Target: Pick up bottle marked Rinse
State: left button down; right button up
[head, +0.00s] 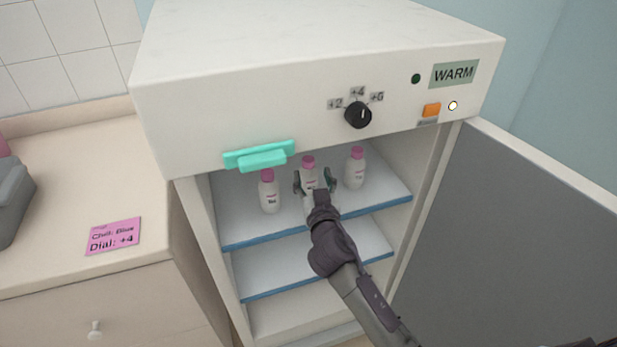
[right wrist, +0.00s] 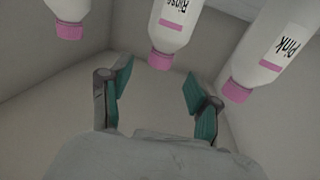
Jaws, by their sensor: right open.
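The Rinse bottle (head: 309,173) is white with a pink cap and stands in the middle of the cabinet's upper shelf (head: 240,226). The right wrist view shows its label, upside down, on the Rinse bottle (right wrist: 177,22). My right gripper (head: 315,180) is open in front of it. In the right wrist view my right gripper (right wrist: 158,92) has a finger to each side, with the bottle's cap lying between and beyond them. The bottle's lower part is partly hidden by the gripper. My left gripper is not in view.
The cabinet door (head: 510,240) is open at right. A teal handle (head: 260,155) hangs above the opening. A pink note (head: 114,236) lies on the counter.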

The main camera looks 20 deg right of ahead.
aim_at(309, 167)
jog(key=w, duration=0.6)
jog(key=shift+w+d+f+p, duration=0.2)
jog(key=shift+w+d+p, duration=0.05)
jog(key=shift+d+p, duration=0.15)
grip_shut()
